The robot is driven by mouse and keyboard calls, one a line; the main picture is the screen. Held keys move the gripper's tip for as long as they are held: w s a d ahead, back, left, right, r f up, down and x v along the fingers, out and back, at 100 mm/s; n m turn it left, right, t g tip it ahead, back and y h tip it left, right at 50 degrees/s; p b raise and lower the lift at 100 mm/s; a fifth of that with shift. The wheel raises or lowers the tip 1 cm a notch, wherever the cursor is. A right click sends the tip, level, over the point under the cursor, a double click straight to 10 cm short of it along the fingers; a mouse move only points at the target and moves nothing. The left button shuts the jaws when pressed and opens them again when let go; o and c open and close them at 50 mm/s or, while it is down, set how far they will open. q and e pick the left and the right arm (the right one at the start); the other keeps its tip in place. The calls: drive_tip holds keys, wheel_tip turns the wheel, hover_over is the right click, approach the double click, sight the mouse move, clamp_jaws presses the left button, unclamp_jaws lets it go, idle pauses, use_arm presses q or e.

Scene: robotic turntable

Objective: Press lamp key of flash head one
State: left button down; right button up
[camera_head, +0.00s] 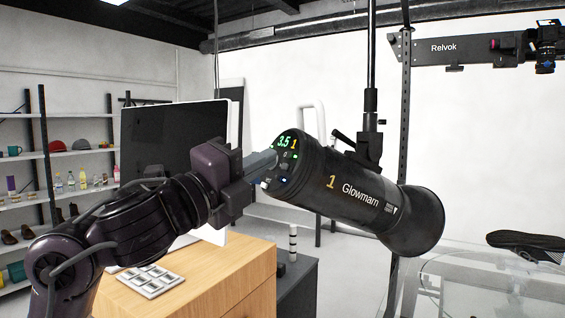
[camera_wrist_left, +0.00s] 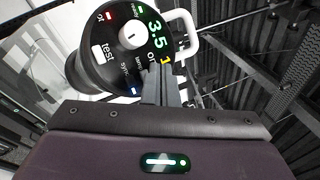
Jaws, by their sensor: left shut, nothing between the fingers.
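In the left wrist view the panel (camera_wrist_left: 113,62) shows a green "3.5", a yellow "1", a central white knob (camera_wrist_left: 132,36), a white test key (camera_wrist_left: 104,52) and a small blue light. My left gripper (camera_head: 270,159) is shut and empty, its fingertips at the panel's near edge. The fingers (camera_wrist_left: 160,82) cover part of the panel close to small lettering; the lamp key is not clearly visible. I cannot tell whether the tips touch. My right gripper is out of view.
A dark monitor (camera_head: 170,135) stands behind my left arm. A wooden cabinet (camera_head: 225,270) below carries a key panel (camera_head: 151,281). A glass turntable (camera_head: 480,285) with a black shoe (camera_head: 525,243) is at right, under a camera (camera_head: 545,50) on a rail.

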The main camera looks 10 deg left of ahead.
use_arm(q)
drive_tip(key=shift+s+a, duration=0.15)
drive_tip(key=shift+r, duration=0.1)
drive_tip(key=shift+s+a+r+p, duration=0.4)
drive_tip(key=shift+s+a, duration=0.15)
drive_tip(key=shift+a, duration=0.15)
drive_tip(key=shift+s+a+r+p, duration=0.35)
drive_tip(key=shift+s+a+r, duration=0.1)
drive_tip(key=shift+s+a, duration=0.2)
drive_tip(key=shift+s+a+r+p, duration=0.4)
drive_tip(key=shift+s+a, duration=0.1)
drive_tip(key=shift+a, duration=0.25)
